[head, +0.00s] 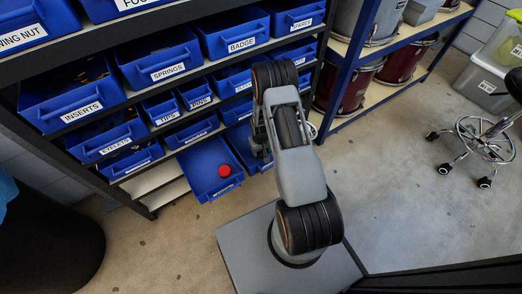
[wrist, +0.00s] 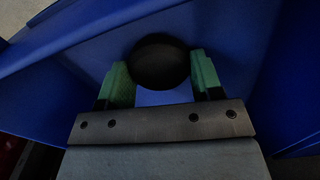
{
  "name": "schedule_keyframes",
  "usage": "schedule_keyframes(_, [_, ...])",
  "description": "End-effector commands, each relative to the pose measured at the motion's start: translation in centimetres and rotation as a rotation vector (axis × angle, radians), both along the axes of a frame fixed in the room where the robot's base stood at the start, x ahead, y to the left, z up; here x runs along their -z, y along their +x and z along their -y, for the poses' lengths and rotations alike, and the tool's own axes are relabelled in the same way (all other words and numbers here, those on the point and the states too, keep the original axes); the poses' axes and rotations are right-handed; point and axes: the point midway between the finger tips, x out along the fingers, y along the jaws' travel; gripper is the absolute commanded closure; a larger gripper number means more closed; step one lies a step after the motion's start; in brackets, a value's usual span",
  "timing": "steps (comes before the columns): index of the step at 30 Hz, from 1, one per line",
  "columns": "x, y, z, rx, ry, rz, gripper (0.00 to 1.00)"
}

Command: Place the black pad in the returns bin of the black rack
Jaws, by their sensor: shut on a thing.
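The black pad (wrist: 160,62) is round and dark, and sits between the green fingertips of my gripper (wrist: 160,75) in the wrist view. My gripper is shut on it. Blue bin walls (wrist: 95,32) surround the pad and fingers in that view. Whether the pad touches the bin floor cannot be told. In the head view my arm reaches to the lower right of the black rack (head: 147,212) and hides the pad and fingertips. A blue bin (head: 245,160) shows partly beside the arm there. I cannot read a returns label.
A pulled-out blue bin (head: 204,158) with a red round thing (head: 224,171) in it is just left of my arm. Labelled blue bins fill the shelves above. A drum shelf (head: 357,48) stands to the right. A wheeled stool (head: 484,140) is at the far right.

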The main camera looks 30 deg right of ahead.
Motion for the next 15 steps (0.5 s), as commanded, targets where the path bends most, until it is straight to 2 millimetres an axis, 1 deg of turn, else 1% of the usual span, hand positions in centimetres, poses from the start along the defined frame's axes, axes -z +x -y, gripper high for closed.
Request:
schedule_keyframes(3, [0.44,-0.02,-0.01,0.000,0.000,0.000,0.63])
schedule_keyframes(4, [0.28,-0.02,-0.01,0.000,0.000,0.000,0.37])
schedule_keyframes(6, [0.25,-0.02,-0.01,0.000,0.000,0.000,0.31])
schedule_keyframes(11, [0.25,-0.02,-0.01,0.000,0.000,0.000,0.15])
schedule_keyframes(15, [0.25,-0.02,-0.01,0.000,0.000,0.000,0.15])
